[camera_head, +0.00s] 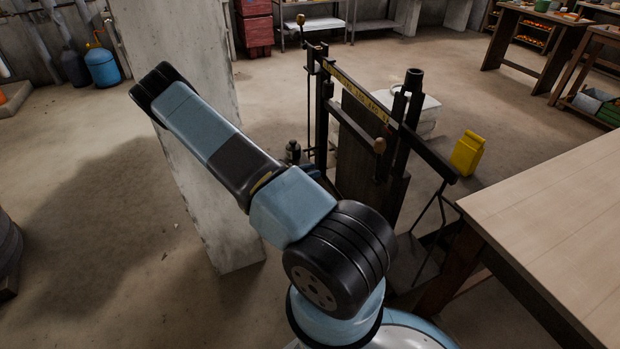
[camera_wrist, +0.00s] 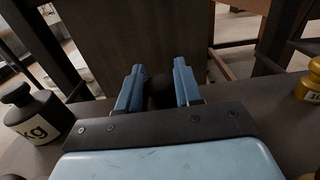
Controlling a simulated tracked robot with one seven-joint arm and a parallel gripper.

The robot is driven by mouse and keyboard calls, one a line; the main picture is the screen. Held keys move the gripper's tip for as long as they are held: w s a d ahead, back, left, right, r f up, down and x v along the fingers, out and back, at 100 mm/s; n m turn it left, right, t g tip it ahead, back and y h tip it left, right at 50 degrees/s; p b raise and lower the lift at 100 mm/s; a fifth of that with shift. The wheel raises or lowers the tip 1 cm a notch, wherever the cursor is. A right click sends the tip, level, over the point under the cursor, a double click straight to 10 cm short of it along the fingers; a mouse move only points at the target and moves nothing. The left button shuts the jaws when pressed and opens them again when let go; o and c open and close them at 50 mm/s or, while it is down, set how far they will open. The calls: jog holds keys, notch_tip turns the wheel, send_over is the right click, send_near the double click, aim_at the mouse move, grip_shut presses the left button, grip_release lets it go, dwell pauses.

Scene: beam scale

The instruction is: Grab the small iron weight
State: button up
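In the wrist view the two blue fingers of my gripper (camera_wrist: 160,88) stand apart, pointing at the scale. A small dark rounded thing (camera_wrist: 160,92) shows between them, probably the small iron weight. Its lower part is hidden behind the gripper's body, and I cannot tell whether the fingers touch it. A larger black weight (camera_wrist: 38,113) with a white "kg" label stands to the left of my gripper. A brass-coloured weight (camera_wrist: 309,82) stands at the right edge. In the head view my arm hides the gripper.
The dark beam scale (camera_head: 358,145) stands beyond my arm, with upright posts close by. A wooden table (camera_head: 560,220) is on the right. A concrete pillar (camera_head: 205,190) stands at the left of the arm. A yellow container (camera_head: 467,153) stands behind the scale.

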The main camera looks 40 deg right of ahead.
grip_shut()
jog(key=shift+r, duration=0.1)
